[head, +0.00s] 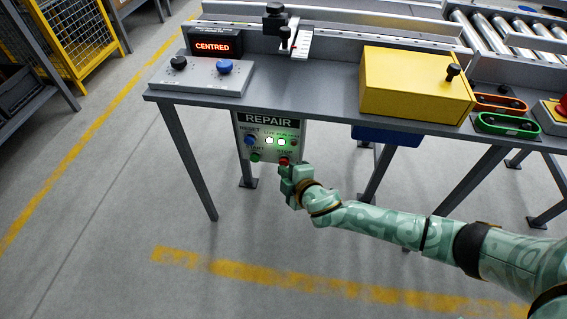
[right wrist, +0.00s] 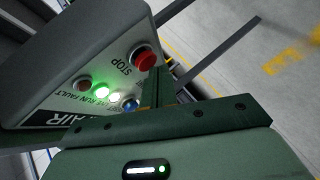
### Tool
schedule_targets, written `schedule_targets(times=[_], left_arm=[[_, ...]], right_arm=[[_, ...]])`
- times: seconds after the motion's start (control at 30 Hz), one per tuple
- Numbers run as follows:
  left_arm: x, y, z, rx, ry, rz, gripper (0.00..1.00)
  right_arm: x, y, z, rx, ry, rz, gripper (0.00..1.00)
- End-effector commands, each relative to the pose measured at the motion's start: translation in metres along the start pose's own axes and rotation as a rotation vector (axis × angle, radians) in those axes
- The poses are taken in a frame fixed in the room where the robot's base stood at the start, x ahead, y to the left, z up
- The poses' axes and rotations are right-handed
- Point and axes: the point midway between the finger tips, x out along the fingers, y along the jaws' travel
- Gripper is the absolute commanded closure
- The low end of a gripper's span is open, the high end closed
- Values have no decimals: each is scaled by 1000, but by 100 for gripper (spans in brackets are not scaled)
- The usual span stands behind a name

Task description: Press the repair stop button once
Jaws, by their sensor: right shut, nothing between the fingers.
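The grey REPAIR panel (head: 268,121) hangs below the front edge of the bench. Its red stop button (head: 284,161) is at the lower right; in the right wrist view the red STOP button (right wrist: 146,59) stands out from the panel face. My right gripper (head: 286,171) is shut and empty, with its tips just below and in front of the stop button. In the right wrist view the fingers (right wrist: 157,88) are beside the button; I cannot tell whether they touch it. The green run lamp (head: 281,142) and a white lamp (head: 269,140) are lit; the fault lamp (right wrist: 84,85) looks dark. My left gripper is not in view.
A blue reset button (head: 250,140) and a green button (head: 255,157) share the panel. Above, the bench carries a control box (head: 201,76), a CENTRED display (head: 212,46) and a yellow box (head: 415,85). Bench legs (head: 188,160) stand nearby. The floor in front is clear.

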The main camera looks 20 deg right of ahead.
Motion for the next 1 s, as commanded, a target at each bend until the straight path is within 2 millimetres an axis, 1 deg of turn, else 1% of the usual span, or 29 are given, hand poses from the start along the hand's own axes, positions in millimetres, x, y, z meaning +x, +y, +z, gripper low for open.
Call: schedule_targets(times=[1.0], left_arm=[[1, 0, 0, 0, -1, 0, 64]], right_arm=[[7, 4, 5, 0, -1, 0, 100]])
